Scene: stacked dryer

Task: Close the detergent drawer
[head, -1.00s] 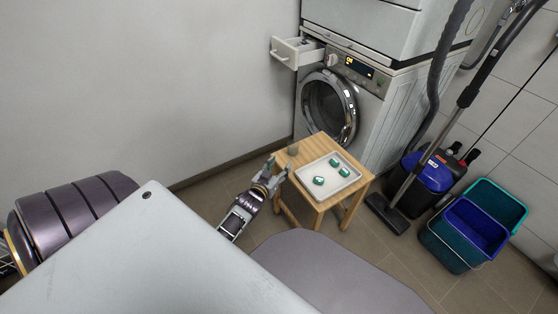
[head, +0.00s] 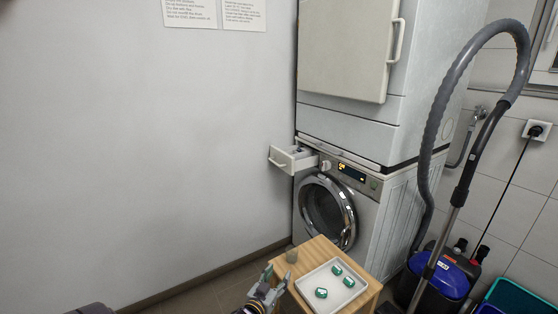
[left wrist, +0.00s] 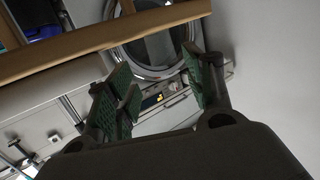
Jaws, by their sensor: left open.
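The white detergent drawer (head: 284,158) sticks out, open, from the upper left of the washing machine (head: 372,203), with a bar handle on its front. My left gripper (head: 276,279) is low in the head view, beside the left edge of the small wooden table and well below and apart from the drawer. Its fingers are spread and empty. In the left wrist view the open fingers (left wrist: 160,78) show against the washer's door and its lit panel (left wrist: 160,97); I cannot clearly make out the drawer there. My right gripper is not in view.
A dryer (head: 345,45) sits above. A vacuum cleaner (head: 440,275) stands at right.

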